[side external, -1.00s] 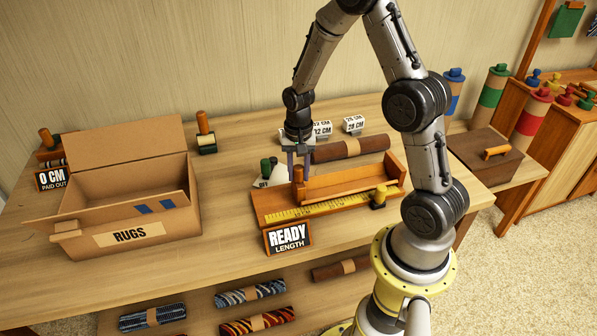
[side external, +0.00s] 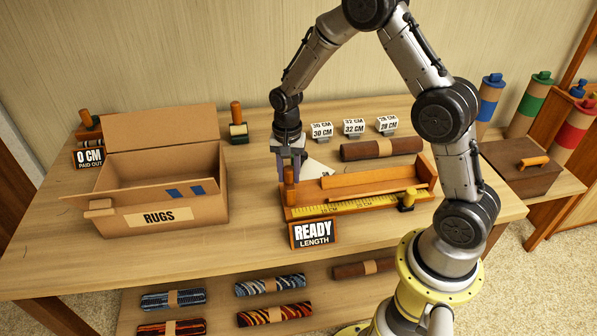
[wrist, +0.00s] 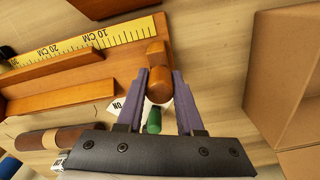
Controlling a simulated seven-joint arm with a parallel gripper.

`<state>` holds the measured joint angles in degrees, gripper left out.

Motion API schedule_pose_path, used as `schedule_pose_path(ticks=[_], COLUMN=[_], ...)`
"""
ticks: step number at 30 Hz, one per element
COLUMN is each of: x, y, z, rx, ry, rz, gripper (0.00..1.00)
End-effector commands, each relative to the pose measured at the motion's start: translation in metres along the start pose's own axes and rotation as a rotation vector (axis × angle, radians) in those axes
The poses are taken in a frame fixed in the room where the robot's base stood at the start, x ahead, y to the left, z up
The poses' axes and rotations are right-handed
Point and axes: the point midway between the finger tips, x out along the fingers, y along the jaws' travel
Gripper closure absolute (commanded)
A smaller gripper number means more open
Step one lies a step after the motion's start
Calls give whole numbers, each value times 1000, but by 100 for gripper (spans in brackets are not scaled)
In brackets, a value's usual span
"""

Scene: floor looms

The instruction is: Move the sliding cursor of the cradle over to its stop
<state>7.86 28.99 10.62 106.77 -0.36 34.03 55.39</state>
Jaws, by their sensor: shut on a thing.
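The wooden cradle (side external: 360,183) lies on the table with a yellow ruler (side external: 345,205) along its front. The ruler also shows in the wrist view (wrist: 85,42). The cursor's orange-brown upright handle (side external: 289,186) is at the cradle's left end. My gripper (side external: 290,165) is shut on this handle from above; in the wrist view its purple fingers stand on both sides of the rounded handle (wrist: 158,85). I cannot tell which part is the stop.
A cardboard RUGS box (side external: 158,217) stands left of the cradle. A READY LENGTH sign (side external: 314,234) is in front. Behind are a brown roll (side external: 381,149) and several white number blocks (side external: 354,127).

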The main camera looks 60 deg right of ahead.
Motion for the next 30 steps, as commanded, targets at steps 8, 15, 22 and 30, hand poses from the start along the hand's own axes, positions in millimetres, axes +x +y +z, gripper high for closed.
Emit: schedule_pose_path(ticks=[8, 15, 22, 30], x=[-2, -1, -10, -61], y=[-7, -5, -4, -4], z=[1, 1, 0, 0], rx=[0, 0, 0, 0], ry=[4, 3, 3, 6], rz=[-18, -12, -12, -16], gripper=[48, 34, 34, 34])
